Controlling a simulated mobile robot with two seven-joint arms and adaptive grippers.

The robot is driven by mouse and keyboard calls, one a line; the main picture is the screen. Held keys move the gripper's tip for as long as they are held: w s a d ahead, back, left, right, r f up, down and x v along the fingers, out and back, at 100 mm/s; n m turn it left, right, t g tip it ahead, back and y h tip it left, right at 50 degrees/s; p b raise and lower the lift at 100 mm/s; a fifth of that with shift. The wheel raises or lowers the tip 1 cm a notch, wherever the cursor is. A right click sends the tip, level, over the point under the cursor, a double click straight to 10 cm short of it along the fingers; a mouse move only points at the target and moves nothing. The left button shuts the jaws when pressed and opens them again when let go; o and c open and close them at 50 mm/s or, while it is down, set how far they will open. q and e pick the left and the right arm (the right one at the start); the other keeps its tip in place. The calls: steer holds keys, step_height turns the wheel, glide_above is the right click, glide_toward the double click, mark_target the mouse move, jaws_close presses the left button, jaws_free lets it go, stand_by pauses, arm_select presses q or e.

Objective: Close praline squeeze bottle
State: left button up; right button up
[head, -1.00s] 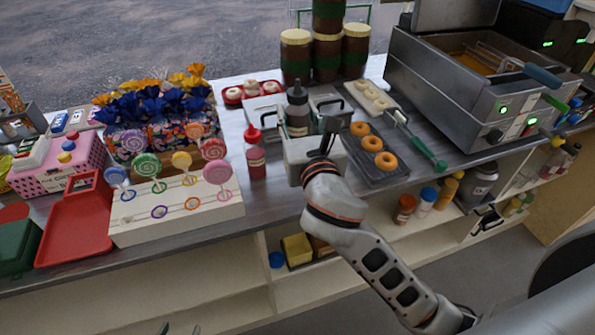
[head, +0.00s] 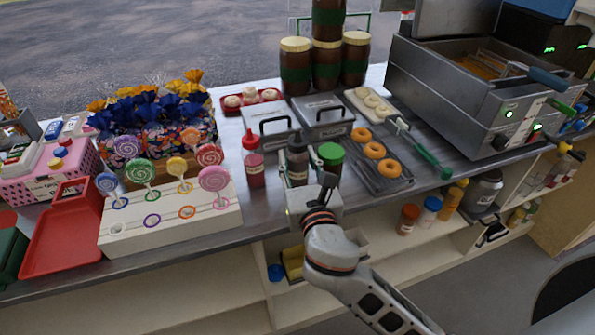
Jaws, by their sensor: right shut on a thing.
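A dark brown squeeze bottle (head: 297,168) with a dark top and a pale label, which I take for the praline bottle, stands upright near the counter's front edge. My right gripper (head: 309,188) is in front of it, shut on its lower part. The fingertips and the bottle's base are hidden by the gripper's body. I cannot tell whether the top is a closed cap. My left gripper is not in view.
A green-lidded jar (head: 331,157) stands close to the right of the bottle. A red squeeze bottle (head: 254,163) stands to its left. Lidded metal containers (head: 270,124) are behind. A doughnut tray (head: 387,178) lies right, a lollipop stand (head: 200,222) left.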

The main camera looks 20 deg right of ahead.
mark_target(300, 177)
steer(key=shift+f+b, duration=0.3)
steer(key=shift+f, duration=1.25)
steer(key=shift+f, duration=0.2)
steer(key=o, duration=0.8)
steer(key=shift+c, duration=0.2)
steer(key=shift+r, duration=0.2)
steer(key=s+a, duration=0.1)
steer(key=s, duration=1.1)
